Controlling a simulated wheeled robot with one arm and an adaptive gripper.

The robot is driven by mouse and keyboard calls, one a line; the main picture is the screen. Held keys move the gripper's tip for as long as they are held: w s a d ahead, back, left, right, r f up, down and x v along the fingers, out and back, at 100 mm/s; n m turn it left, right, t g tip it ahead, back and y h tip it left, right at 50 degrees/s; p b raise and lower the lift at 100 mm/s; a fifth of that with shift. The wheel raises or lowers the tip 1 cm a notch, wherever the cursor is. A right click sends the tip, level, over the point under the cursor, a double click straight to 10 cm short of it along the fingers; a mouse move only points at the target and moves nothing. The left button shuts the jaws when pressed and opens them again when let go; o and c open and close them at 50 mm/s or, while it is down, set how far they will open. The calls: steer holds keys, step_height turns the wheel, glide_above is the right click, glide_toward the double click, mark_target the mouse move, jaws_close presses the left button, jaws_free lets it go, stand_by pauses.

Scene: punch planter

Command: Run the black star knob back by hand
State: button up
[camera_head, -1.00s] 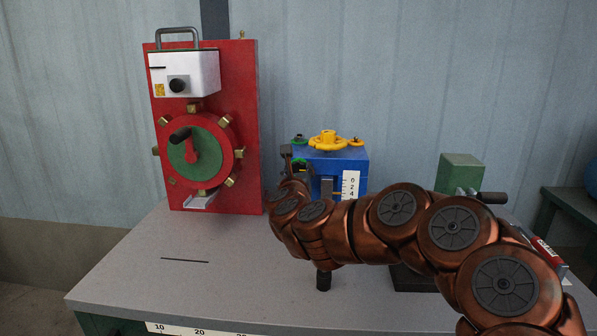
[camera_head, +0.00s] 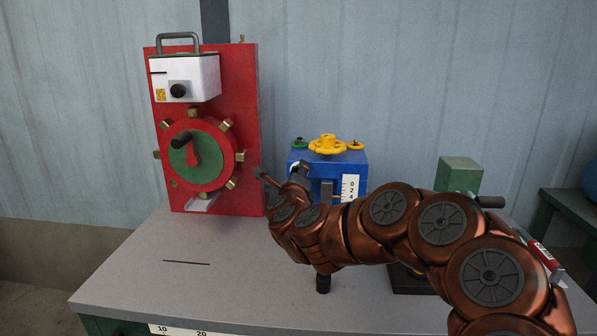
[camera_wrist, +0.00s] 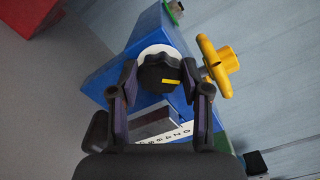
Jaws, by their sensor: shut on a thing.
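The black star knob (camera_wrist: 155,75) shows in the wrist view, with a yellow mark on its face. It sits in front of a white round collar (camera_wrist: 150,51) on the blue box (camera_wrist: 120,76). My gripper (camera_wrist: 158,70) is shut on the knob, one finger on each side of it. In the head view the blue box (camera_head: 356,166) stands on the bench behind my wrist. There my gripper (camera_head: 281,175) is at its left front, and I cannot make out the knob.
A yellow handwheel (camera_head: 327,145) tops the blue box, and in the wrist view the handwheel (camera_wrist: 221,65) is close to the right finger. A red panel (camera_head: 246,120) with a green-centred wheel stands left. A green block (camera_head: 459,174) is right.

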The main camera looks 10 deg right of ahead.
steer(key=m+p, duration=1.4)
steer(key=m, duration=2.2)
steer(key=shift+d+f, duration=0.1)
steer(key=shift+f, duration=0.05)
stand_by(0.3)
steer(key=o, duration=1.1)
steer(key=shift+o, duration=0.2)
